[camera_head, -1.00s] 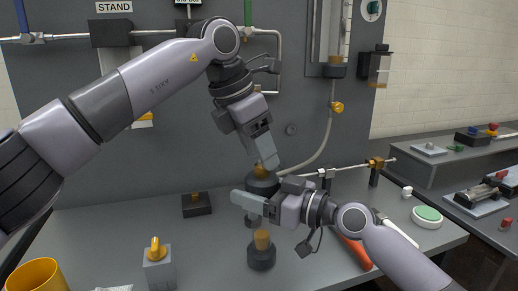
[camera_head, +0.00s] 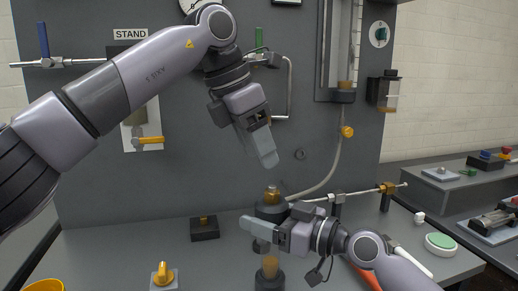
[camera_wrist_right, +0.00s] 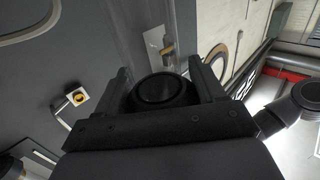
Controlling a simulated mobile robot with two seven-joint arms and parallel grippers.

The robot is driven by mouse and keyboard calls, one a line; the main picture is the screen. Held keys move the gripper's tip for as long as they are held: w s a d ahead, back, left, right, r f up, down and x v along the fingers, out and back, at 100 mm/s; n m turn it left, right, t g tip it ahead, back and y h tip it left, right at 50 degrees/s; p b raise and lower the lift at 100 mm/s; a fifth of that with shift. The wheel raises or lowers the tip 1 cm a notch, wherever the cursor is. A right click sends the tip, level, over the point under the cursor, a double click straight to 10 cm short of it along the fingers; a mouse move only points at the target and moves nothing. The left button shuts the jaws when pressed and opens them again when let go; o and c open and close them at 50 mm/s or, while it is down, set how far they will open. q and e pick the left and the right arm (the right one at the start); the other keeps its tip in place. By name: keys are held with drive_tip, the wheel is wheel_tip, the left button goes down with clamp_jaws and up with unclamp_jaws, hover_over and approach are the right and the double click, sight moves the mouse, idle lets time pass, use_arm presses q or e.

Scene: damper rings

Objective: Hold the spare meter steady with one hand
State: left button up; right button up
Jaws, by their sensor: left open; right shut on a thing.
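The spare meter seems to be the dark round body (camera_head: 270,210) with a brass top, standing upright on the bench; I cannot read a label on it. My right gripper (camera_head: 257,226) is shut on it from the front right and hides its middle. In the right wrist view its round black top (camera_wrist_right: 160,91) sits between the two fingers. My left gripper (camera_head: 264,150) is open and empty above the brass top, with a visible gap between them.
A similar amber piece with a black base (camera_head: 270,274) stands just in front. A black block (camera_head: 204,229) and a yellow-knobbed block (camera_head: 163,276) stand to the left. A green-topped disc (camera_head: 441,243) is at right.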

sight(260, 203)
idle(0.3)
use_arm(q)
drive_tip(key=f+h, duration=0.1)
drive_tip(key=d+f+m+h, duration=0.1)
drive_tip(key=f+h, duration=0.1)
drive_tip(key=shift+w+d+g, duration=0.1)
drive_tip(key=shift+g, duration=0.2)
drive_tip(key=shift+f+m+h, duration=0.35)
drive_tip(key=shift+m+h, duration=0.05)
drive_tip(key=shift+h, duration=0.5)
drive_tip(key=shift+s+a+f+h, duration=0.15)
drive_tip(key=shift+a+f+h, duration=0.1)
drive_tip(key=shift+h, duration=0.35)
drive_tip(key=shift+s+a+f+h, duration=0.1)
drive_tip(key=shift+a+h, duration=0.1)
drive_tip(key=shift+h, duration=0.4)
drive_tip(key=s+a+f+t+h, duration=0.2)
drive_tip(key=a+h, duration=0.1)
drive_tip(key=a, duration=0.2)
drive_tip(key=s+a+f+t+h, duration=0.1)
drive_tip(key=a+f+t+h, duration=0.2)
drive_tip(key=a, duration=0.3)
drive_tip(key=shift+y, duration=0.3)
drive_tip(key=x, duration=1.1)
drive_tip(key=shift+d+r, duration=0.2)
drive_tip(key=shift+d, duration=0.25)
drive_tip(key=shift+s, duration=0.1)
drive_tip(key=shift+c, duration=0.3)
clamp_jaws()
